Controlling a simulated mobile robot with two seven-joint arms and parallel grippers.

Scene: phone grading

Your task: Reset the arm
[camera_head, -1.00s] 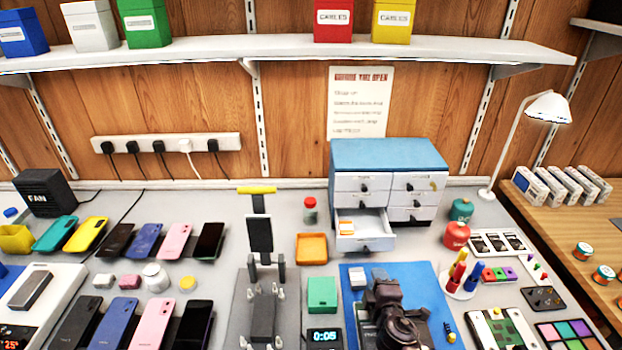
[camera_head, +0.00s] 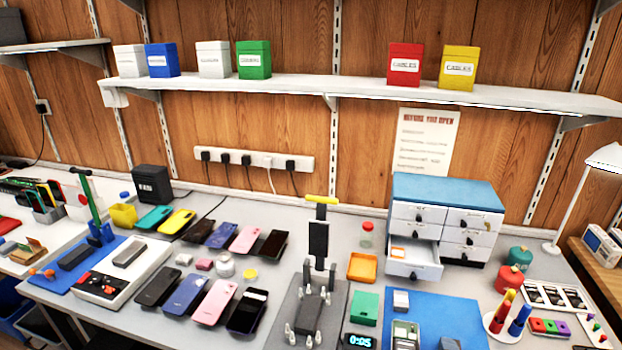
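Neither my left nor my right gripper can be made out in the head view now. A small dark shape (camera_head: 450,343) shows at the bottom edge over the blue mat (camera_head: 455,312); I cannot tell whether it is part of my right arm. On the mat are a small white-topped box (camera_head: 401,299) and a tray with green in it (camera_head: 405,333), cut by the frame edge.
A black stand with a yellow handle (camera_head: 320,199) rises mid-bench. Several phones lie left of it, including a pink one (camera_head: 215,302). The drawer cabinet (camera_head: 447,190) has one lower drawer (camera_head: 413,270) pulled out. A shelf (camera_head: 350,92) with boxes runs above.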

